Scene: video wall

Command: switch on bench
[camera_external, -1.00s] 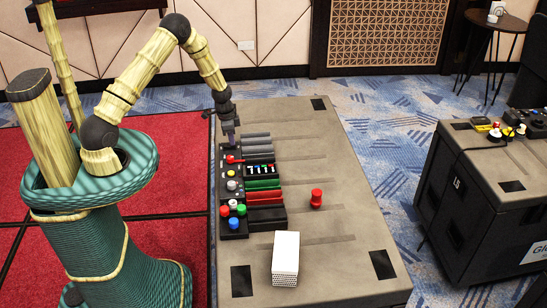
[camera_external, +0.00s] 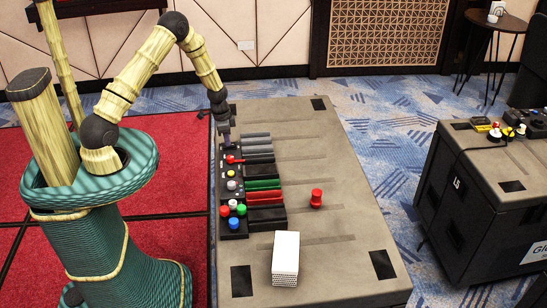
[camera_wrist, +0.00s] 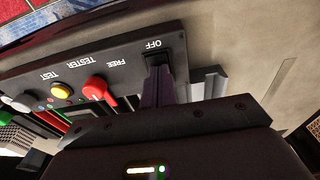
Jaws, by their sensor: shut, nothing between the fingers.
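The bench (camera_external: 330,255) is a grey-brown table with a long black control panel (camera_external: 226,197) along its left edge. A small black switch (camera_wrist: 157,57) sits beside OFF. My gripper (camera_external: 226,142) is at the panel's far end, shut and empty. Its dark purple fingers (camera_wrist: 158,88) reach the switch and partly hide it; I cannot tell whether they press it. A red knob (camera_wrist: 96,88) and a yellow button (camera_wrist: 61,90) are farther along the panel.
Grey, green, red and black bars (camera_external: 264,185) lie right of the panel. Red, green, white and blue buttons (camera_external: 234,223) are at its near end. A red spool (camera_external: 316,198) and a white block (camera_external: 285,258) stand on the table. The table's right side is mostly clear.

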